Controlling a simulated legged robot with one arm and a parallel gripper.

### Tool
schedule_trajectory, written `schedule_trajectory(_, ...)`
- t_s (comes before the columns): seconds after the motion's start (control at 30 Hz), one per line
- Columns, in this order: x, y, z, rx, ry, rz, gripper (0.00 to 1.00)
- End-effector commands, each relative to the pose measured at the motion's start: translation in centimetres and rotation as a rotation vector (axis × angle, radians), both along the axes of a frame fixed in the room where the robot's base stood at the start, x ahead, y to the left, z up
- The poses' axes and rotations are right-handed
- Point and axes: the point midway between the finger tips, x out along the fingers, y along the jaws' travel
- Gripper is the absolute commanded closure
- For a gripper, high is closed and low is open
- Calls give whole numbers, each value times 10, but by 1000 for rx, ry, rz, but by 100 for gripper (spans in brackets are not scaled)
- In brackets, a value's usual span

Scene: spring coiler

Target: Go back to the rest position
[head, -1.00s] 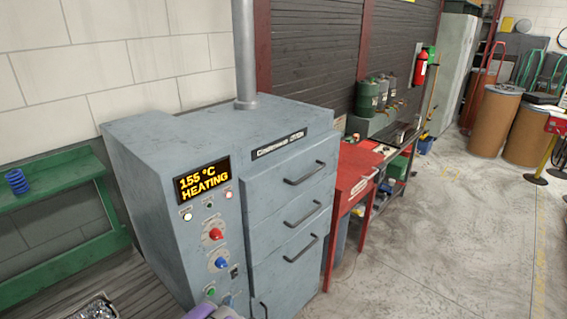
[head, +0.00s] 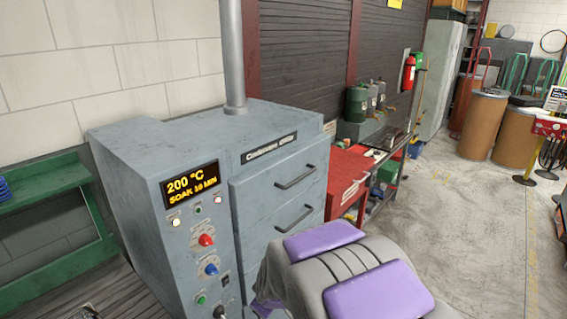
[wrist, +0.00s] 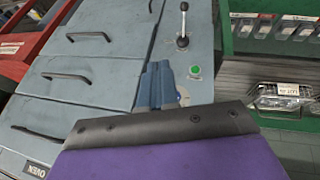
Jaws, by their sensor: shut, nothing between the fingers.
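My gripper (wrist: 158,68) shows in the wrist view as two blue-grey fingers pressed together, with nothing between them. It is in front of the oven's control panel, close to a green button (wrist: 195,70) and a black-knobbed lever (wrist: 182,42). I cannot tell whether the fingertips touch the panel. The grey-blue oven (head: 160,140) stands in the head view, with closed drawers and a display (head: 192,185) reading 200 °C, SOAK. My grey and purple arm covers the oven's lower right in the head view, and my gripper is hidden there.
A green bench (head: 55,190) stands left of the oven. A red cabinet (head: 345,185) and a workbench stand beyond it on the right. Brown drums (head: 482,125) and a red stand with a chain are farther back. The concrete floor (head: 450,210) on the right is clear.

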Motion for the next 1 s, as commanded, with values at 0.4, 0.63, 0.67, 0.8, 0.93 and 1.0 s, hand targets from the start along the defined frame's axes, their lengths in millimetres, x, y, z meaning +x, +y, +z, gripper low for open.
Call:
schedule_trajectory(0.4,-139,-96,59,74,344,-388,100)
schedule_trajectory(0.63,-232,-144,80,46,512,-644,100)
schedule_trajectory(0.67,-243,-149,82,39,528,-678,100)
schedule_trajectory(0.8,-293,-169,89,6,603,-817,100)
schedule_trajectory(0.93,-321,-179,92,-17,642,-901,100)
schedule_trajectory(1.0,-328,-182,93,-24,649,-924,100)
